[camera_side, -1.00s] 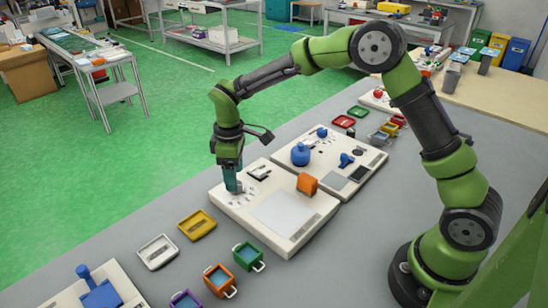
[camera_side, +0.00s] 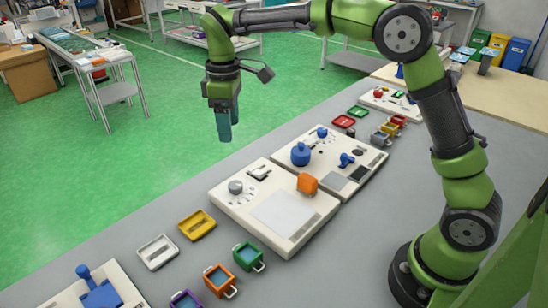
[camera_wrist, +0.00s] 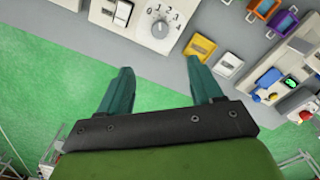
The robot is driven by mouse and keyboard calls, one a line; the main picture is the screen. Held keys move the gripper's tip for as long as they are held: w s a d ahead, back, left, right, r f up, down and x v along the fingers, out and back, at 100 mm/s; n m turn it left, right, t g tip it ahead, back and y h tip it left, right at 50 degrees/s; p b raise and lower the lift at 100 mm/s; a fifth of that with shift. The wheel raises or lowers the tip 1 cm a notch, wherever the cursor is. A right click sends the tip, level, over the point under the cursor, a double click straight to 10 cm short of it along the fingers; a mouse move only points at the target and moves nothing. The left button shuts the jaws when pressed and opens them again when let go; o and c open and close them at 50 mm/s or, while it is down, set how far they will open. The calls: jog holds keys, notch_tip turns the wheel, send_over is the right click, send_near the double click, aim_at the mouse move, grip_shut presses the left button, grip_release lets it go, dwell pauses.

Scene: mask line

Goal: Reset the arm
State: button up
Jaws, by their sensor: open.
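My gripper (camera_side: 224,138) hangs raised in the air beyond the back edge of the work table, fingers pointing down, with nothing between them. In the wrist view its two teal fingers (camera_wrist: 158,85) stand wide apart. Below and apart from it is a white panel (camera_side: 275,213) with a grey round knob (camera_side: 235,187) near its left corner. In the wrist view the knob (camera_wrist: 160,29) sits among printed numbers, clear of the fingers.
An orange block (camera_side: 307,183) stands on the panel's far side. A second panel (camera_side: 325,135) carries blue parts. A yellow tray (camera_side: 197,225), a white tray (camera_side: 157,252) and small coloured bins, one green (camera_side: 248,257), line the table. The air around my gripper is clear.

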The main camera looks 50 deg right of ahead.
jog(key=s+d+r+m+t, duration=0.1)
jog(key=s+d+m+t, duration=0.1)
jog(key=s, duration=0.6)
jog(key=s+d+r+m+t+y, duration=0.1)
jog(key=s+d+m+t, duration=0.1)
jog(key=s+m, duration=0.3)
jog(key=s+d+r+m+t+y, duration=0.1)
jog(key=s+d+m+t, duration=0.1)
jog(key=s, duration=0.9)
jog(key=shift+d+m+t, duration=0.35)
jog(key=shift+m+t, duration=0.25)
jog(key=shift+m, duration=0.6)
